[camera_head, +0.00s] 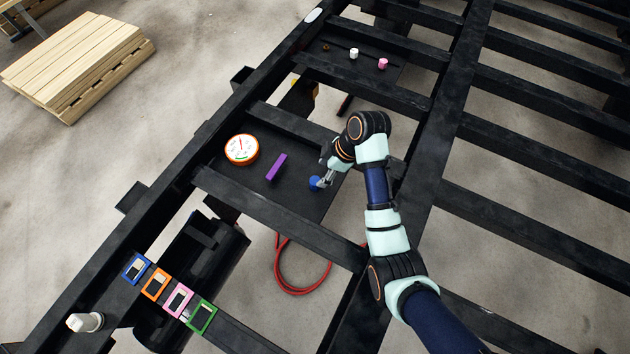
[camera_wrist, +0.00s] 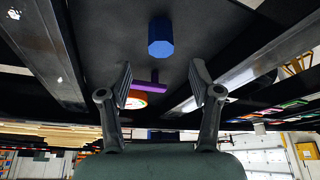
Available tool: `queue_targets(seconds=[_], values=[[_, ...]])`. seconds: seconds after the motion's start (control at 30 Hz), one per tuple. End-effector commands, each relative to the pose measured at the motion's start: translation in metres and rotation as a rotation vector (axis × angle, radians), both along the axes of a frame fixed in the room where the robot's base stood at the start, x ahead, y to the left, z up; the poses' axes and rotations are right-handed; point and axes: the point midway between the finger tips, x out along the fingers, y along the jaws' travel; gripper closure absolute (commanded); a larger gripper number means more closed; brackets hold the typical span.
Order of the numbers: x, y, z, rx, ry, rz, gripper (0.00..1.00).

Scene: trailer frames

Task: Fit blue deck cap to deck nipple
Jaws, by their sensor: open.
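The blue deck cap (camera_head: 314,183) stands on the dark deck plate (camera_head: 315,207) between two cross-members. In the wrist view the blue cap (camera_wrist: 160,38) is a faceted blue piece, centred between the fingers but beyond their tips. My gripper (camera_head: 325,179) is right beside the cap in the head view, with its fingers low over the plate. In the wrist view my gripper (camera_wrist: 162,82) is open, with nothing between its fingers. A small brown fitting (camera_head: 326,46) on the far plate may be the deck nipple; it is too small to tell.
A purple bar (camera_head: 276,167) and a round orange-rimmed gauge (camera_head: 241,149) are left of the cap. White (camera_head: 353,54) and pink (camera_head: 383,64) caps stand on the far plate. Black frame rails and cross-members surround the plates. A red hose (camera_head: 291,290) hangs below.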

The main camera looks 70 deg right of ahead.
Motion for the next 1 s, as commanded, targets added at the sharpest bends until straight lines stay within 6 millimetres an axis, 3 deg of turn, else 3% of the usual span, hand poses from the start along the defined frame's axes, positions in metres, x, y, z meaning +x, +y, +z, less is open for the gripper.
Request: queue_targets(seconds=[0.27,0.57,0.8,1.0], values=[[0.008,0.003,-0.024,0.002,0.001,0.001,0.36],[0.010,0.003,-0.026,-0.001,0.000,-0.001,0.36],[0.019,0.007,-0.062,0.000,0.002,0.001,0.36],[0.025,0.008,-0.075,-0.001,0.001,0.000,0.36]])
